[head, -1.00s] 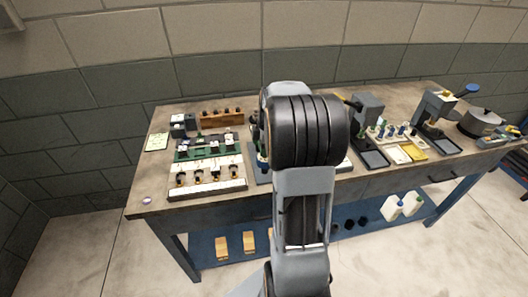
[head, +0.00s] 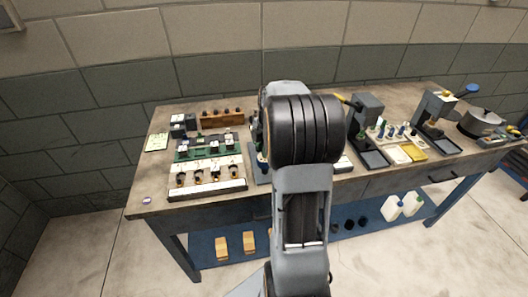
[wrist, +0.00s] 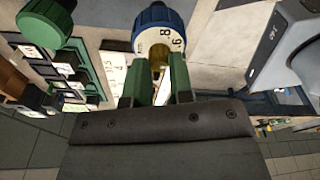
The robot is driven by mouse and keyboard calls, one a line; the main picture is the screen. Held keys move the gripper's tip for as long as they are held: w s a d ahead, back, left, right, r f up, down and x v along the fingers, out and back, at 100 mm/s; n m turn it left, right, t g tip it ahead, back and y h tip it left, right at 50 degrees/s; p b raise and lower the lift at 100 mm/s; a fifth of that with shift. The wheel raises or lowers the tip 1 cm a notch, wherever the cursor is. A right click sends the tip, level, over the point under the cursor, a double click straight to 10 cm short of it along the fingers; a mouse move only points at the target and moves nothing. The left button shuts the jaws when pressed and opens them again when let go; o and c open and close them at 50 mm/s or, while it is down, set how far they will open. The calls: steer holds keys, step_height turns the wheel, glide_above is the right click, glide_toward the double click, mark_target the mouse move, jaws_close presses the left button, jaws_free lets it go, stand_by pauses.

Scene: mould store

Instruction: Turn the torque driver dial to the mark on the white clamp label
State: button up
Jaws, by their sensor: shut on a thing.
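In the wrist view the torque driver (wrist: 163,15) shows at the top, with a dark blue ribbed cap. Its cream dial (wrist: 163,38) carries black numerals, 8 and 9 among them. My gripper (wrist: 158,75) has green fingers, one on each side just below the numbered ring, shut on the dial. A yellowish part shows between the fingers. In the head view my arm hides the gripper and the driver. I cannot make out the white clamp label or which mark it bears; several white cards stand at the left in the wrist view, too small to read.
A white rack with dark clamps (head: 207,178) and a green board (head: 203,152) stand on the bench's left. A wooden block (head: 222,118) is behind them. Presses, a yellow tray (head: 414,150) and a pot (head: 480,122) are on the right. The front left corner is mostly clear.

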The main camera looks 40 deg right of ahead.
steer(key=n, duration=0.4)
steer(key=shift+g, duration=0.3)
steer(key=n, duration=0.4)
steer(key=o, duration=1.3)
